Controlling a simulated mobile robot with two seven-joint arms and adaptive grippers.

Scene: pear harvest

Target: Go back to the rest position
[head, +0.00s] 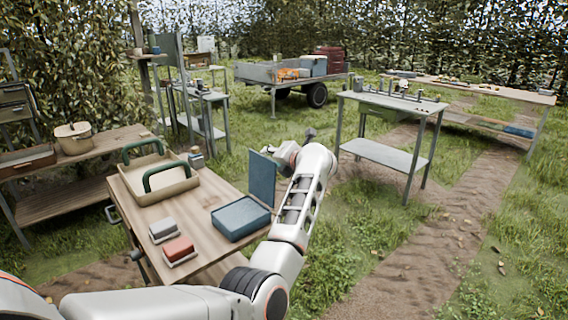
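My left arm comes in from the lower left and reaches up past the right edge of the wooden table (221,181). My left gripper (309,134) is at its far end, small and dark, beyond the white wrist and mostly hidden by it. I cannot tell whether its fingers are open or shut, and I see nothing held in it. It is in the air over the grass, beyond the open blue box (240,219) with its raised lid. My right gripper is not in view.
On the table are a tan tray (155,192) with green handles, a red-topped block (178,250) and a grey-topped block (162,229). A metal table (385,154) stands to the right, a cart (291,76) behind. Grass and a dirt path lie open at right.

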